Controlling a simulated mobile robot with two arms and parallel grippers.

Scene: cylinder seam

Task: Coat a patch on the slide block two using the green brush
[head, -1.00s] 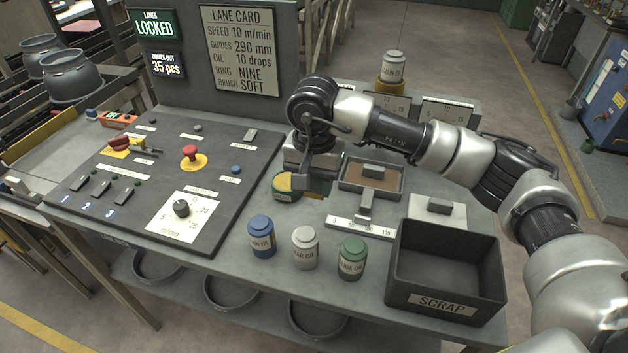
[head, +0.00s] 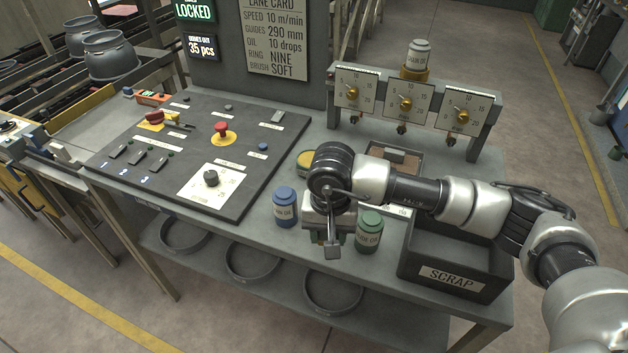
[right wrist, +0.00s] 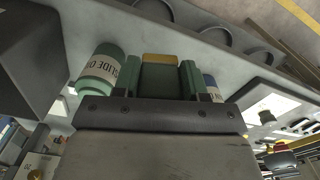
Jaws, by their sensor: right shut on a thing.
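My right gripper (head: 329,242) hangs over the front of the bench, between the blue oil jar (head: 285,207) and the green slide oil jar (head: 370,232). In the right wrist view the gripper (right wrist: 160,84) is shut on a dark green block with an ochre edge, which I take as the green brush (right wrist: 160,72). The arm hides most of the brush in the head view. The slide oil jar also shows in the right wrist view (right wrist: 100,77). I cannot make out slide block two. My left gripper is not in view.
The black scrap bin (head: 447,277) is at the right. The control panel (head: 150,175) fills the left, with a dial stand (head: 405,100) at the back. Round pans (head: 332,292) lie on the lower shelf.

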